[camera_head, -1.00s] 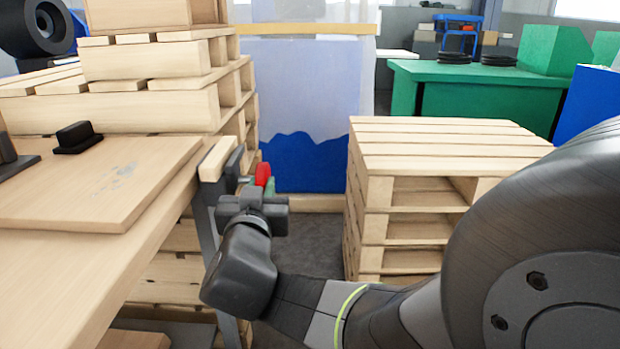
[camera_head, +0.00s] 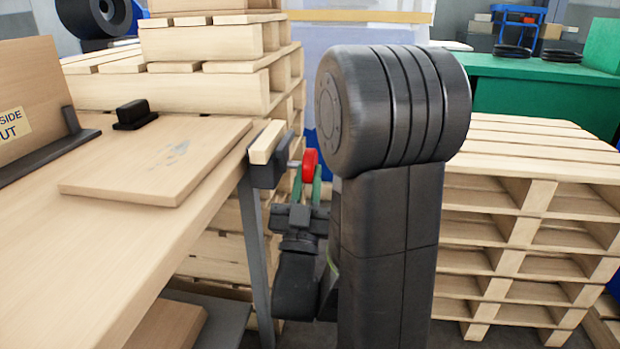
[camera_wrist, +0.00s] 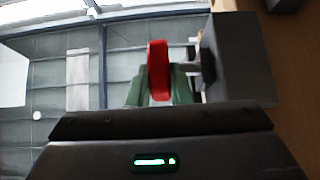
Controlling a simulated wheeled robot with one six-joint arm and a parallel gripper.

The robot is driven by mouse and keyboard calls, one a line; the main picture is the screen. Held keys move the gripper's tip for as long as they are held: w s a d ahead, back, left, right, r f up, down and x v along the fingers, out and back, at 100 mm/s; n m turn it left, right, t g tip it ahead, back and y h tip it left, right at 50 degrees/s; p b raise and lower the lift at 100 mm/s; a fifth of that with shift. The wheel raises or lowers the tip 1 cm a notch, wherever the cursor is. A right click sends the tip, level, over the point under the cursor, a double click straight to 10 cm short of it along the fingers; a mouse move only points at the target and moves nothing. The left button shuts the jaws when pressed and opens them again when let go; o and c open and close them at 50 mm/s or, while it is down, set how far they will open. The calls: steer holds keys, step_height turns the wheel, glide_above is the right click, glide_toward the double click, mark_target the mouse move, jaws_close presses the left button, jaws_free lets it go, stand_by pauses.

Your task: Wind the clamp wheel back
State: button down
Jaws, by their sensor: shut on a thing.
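The red clamp wheel (camera_head: 310,165) sits at the outer end of a short shaft at the bench's right edge. The dark clamp body (camera_head: 268,172) with a pale wooden jaw strip (camera_head: 266,141) is fixed to that edge. My gripper (camera_head: 312,183) comes up from below, its green fingers either side of the wheel, shut on it. In the wrist view the red wheel (camera_wrist: 158,70) stands edge-on between the green fingertips, with the shaft running right to the grey clamp. My arm hides the space right of the wheel in the head view.
The wooden bench (camera_head: 120,260) fills the left, with a loose board (camera_head: 160,165) and a black block (camera_head: 134,115) on it. Stacked pallets stand behind (camera_head: 215,85) and at right (camera_head: 540,215). A green table (camera_head: 530,100) is farther back.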

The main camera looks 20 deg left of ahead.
steer(key=shift+r+t, duration=0.1)
steer(key=shift+t, duration=0.3)
steer(key=c, duration=1.3)
jaws_free()
steer(key=shift+a, duration=0.1)
